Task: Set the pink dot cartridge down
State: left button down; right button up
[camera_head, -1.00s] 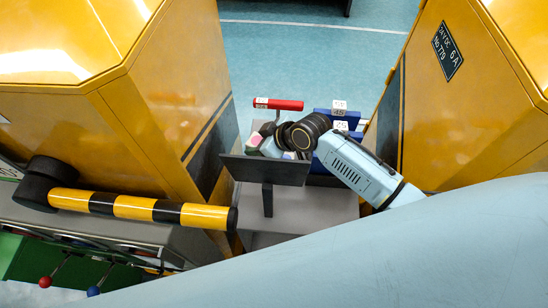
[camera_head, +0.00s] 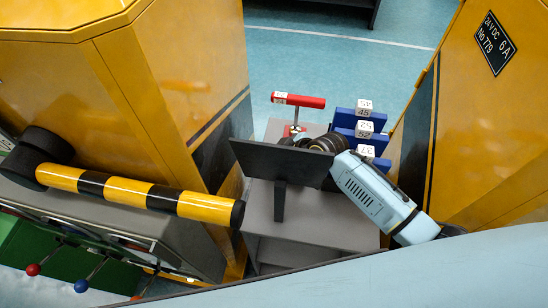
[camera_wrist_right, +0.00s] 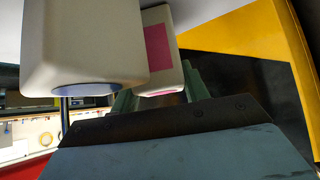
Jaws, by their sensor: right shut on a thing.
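The pink dot cartridge (camera_wrist_right: 165,75), a pale block with a pink patch on its side, is between the two greenish fingers of my right gripper (camera_wrist_right: 160,92) in the right wrist view. The gripper is shut on it. Another pale block with a blue dot (camera_wrist_right: 85,60) is close beside it on the left and overlaps it in this view. In the head view my right arm reaches in from the right behind a dark panel (camera_head: 280,162). That panel hides the fingers and the cartridge there. My left gripper is not in view.
The dark panel stands on a grey stand (camera_head: 320,222). Behind it are a red-handled lever (camera_head: 299,100) and blue blocks with numbered white cubes (camera_head: 363,122). Yellow cabinets flank the stand, and a black-yellow barrier arm (camera_head: 140,194) extends at left.

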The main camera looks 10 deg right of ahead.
jog(key=o, duration=1.2)
jog(key=shift+f, duration=0.1)
